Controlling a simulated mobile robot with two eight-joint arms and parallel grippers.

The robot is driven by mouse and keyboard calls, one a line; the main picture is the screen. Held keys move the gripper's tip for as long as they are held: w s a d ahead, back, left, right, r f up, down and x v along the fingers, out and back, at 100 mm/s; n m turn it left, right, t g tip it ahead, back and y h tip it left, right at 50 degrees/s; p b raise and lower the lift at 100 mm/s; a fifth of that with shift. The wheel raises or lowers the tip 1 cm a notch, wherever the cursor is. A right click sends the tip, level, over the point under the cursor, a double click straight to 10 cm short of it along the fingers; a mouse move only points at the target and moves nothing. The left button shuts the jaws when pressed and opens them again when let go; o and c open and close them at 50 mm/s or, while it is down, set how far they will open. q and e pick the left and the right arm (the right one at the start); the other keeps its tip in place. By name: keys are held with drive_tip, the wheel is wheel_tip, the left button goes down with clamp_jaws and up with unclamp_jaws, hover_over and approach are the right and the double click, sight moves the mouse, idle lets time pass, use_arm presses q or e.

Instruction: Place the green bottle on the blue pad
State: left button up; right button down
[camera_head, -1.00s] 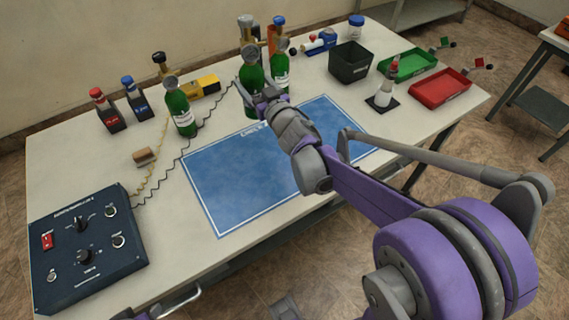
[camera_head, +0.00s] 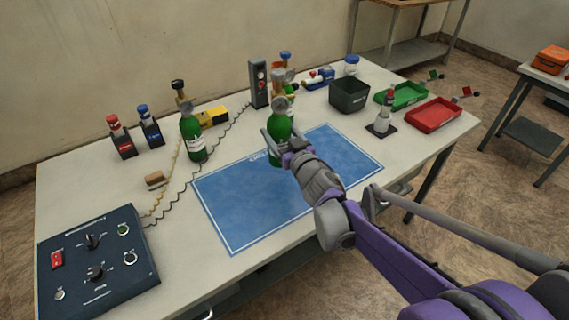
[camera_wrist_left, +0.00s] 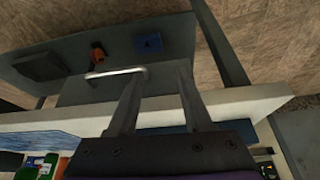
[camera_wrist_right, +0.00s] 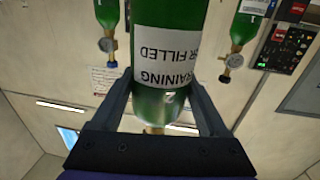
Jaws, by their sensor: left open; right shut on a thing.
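A green bottle (camera_head: 281,130) with a brass-coloured top is in my right gripper (camera_head: 279,143), upright by the far edge of the blue pad (camera_head: 235,205). The fingers are shut around it; I cannot tell whether its base is on the pad or above it. In the right wrist view the bottle (camera_wrist_right: 168,40) shows a white label between the fingers. A second green bottle (camera_head: 194,140) stands left of the pad, and another (camera_head: 289,91) stands partly hidden behind the held one. My left gripper (camera_wrist_left: 158,85) is open and empty near the table's front edge.
A dark control box (camera_head: 95,262) lies at the table's left front. A dark grey upright block (camera_head: 259,84) stands behind the held bottle. A black bin (camera_head: 349,96), green tray (camera_head: 400,100) and red tray (camera_head: 433,115) are at right. The pad's front part is clear.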

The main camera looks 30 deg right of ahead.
drive_tip(key=shift+f+b, duration=0.8)
drive_tip(key=shift+f, duration=2.7)
drive_tip(key=shift+f, duration=0.2)
unclamp_jaws()
drive_tip(key=shift+r, duration=0.2)
drive_tip(key=shift+s, duration=0.35)
drive_tip(key=s, duration=1.1)
drive_tip(key=shift+s+a+p, duration=0.15)
drive_tip(key=shift+a+p, duration=0.2)
drive_tip(key=shift+p, duration=0.05)
